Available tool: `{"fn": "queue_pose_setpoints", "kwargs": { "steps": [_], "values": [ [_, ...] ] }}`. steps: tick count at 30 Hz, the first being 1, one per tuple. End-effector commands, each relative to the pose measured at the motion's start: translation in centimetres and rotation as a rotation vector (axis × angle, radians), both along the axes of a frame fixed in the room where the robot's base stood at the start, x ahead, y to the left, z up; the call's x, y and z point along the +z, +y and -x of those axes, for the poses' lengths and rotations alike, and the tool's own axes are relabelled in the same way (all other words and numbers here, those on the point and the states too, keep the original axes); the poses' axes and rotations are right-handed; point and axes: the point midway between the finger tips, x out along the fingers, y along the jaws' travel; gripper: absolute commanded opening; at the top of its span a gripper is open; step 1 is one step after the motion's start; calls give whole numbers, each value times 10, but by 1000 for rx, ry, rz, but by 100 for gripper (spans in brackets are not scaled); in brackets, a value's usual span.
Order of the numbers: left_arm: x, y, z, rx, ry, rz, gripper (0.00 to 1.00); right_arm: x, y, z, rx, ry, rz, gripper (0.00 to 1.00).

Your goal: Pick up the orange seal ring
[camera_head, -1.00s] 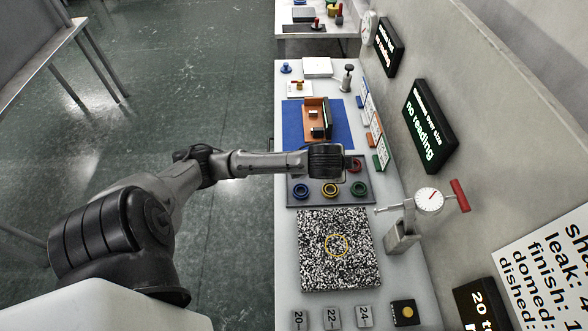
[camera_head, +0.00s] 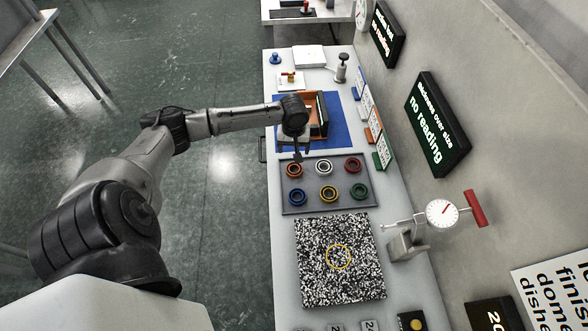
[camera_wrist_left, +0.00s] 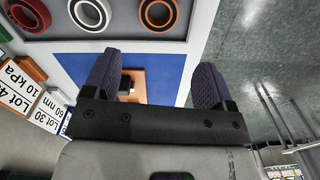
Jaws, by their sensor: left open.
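The orange seal ring (camera_head: 294,176) lies in the back left place of a grey tray (camera_head: 311,181) on the bench. It also shows at the top of the left wrist view (camera_wrist_left: 158,29), cut slightly by the frame edge. My left gripper (camera_head: 302,153) is open and empty, above the tray's back edge near the orange ring and not touching it. In the left wrist view its two dark fingers (camera_wrist_left: 155,75) stand apart, with the ring beyond their tips. My right gripper is not in view.
White, red, blue, yellow and green rings share the tray. A speckled plate (camera_head: 340,280) lies in front of it, with a dial gauge (camera_head: 441,213) to the right. Behind the tray, an orange-brown box (camera_head: 319,128) stands on a blue mat (camera_head: 342,140). Small signs line the wall side.

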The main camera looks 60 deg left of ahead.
Motion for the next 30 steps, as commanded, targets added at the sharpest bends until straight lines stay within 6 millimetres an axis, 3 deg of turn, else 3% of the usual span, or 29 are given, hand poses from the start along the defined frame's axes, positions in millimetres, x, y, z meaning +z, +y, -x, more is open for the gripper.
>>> {"fn": "queue_pose_setpoints", "kwargs": {
  "steps": [9, 20, 30],
  "values": [
    [-55, 0, 0, 2, 1, 0, 78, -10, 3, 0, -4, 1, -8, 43],
    [-79, 0, 0, 1, 0, -1, 78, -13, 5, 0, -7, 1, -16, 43],
    [-120, -1, -2, 0, 2, -1, 78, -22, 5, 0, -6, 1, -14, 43]
  ]
}}
